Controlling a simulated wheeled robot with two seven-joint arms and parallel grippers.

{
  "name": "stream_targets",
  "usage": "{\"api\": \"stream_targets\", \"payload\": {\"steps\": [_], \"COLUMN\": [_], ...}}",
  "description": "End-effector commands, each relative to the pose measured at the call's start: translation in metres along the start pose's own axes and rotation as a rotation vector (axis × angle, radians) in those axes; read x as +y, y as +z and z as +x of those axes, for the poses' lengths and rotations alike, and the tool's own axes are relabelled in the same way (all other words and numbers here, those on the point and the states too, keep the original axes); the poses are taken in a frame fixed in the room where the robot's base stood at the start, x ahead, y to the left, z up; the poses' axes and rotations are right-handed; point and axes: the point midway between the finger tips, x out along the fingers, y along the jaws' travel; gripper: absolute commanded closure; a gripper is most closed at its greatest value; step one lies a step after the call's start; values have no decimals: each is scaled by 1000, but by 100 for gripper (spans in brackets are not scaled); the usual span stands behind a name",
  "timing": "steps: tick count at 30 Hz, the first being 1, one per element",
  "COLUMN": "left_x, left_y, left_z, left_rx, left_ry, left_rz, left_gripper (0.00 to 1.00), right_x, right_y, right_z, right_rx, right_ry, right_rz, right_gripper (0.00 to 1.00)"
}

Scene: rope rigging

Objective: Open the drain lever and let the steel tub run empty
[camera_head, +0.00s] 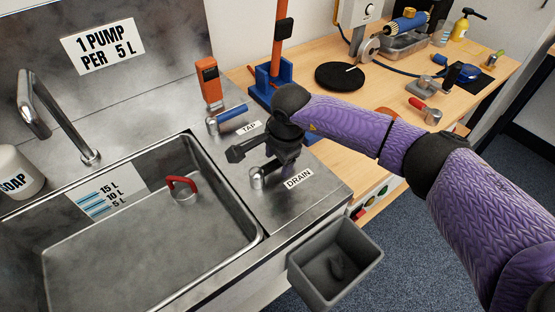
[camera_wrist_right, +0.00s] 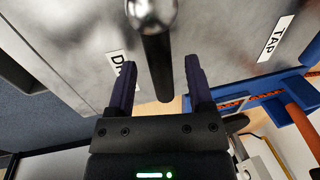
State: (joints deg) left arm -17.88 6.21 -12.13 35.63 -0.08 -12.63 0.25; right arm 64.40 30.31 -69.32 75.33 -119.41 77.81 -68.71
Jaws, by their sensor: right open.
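The drain lever (camera_head: 257,179) stands on the steel counter beside the DRAIN label (camera_head: 299,179). In the head view the gripper hides much of the lever. The steel tub (camera_head: 250,245) is at left, with a 5, 10 and 15 L scale. I cannot tell its water level. My left gripper is not in view.
A blue-handled tap lever (camera_head: 230,116) stands behind my gripper, near the TAP label. A red-handled fitting (camera_head: 182,188) is in the tub. A grey bin (camera_head: 335,262) hangs at the counter's front. The wooden bench (camera_head: 330,105) at right holds tools.

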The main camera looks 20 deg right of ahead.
Motion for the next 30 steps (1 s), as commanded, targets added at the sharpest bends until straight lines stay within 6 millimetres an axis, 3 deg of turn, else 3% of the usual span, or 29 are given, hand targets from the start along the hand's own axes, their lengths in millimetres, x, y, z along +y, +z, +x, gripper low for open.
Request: {"api": "stream_targets", "payload": {"steps": [6, 16, 30], "left_x": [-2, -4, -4], "left_y": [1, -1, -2], "left_z": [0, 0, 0], "left_rx": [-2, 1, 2], "left_ry": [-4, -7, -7], "left_rz": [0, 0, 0], "left_gripper": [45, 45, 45], "right_x": [0, 0, 0], "right_y": [0, 0, 0], "right_z": [0, 0, 0], "right_rx": [-1, -1, -1], "right_ry": [-1, -1, -2], "right_rz": [0, 1, 2], "right_gripper": [33, 100, 100]}}
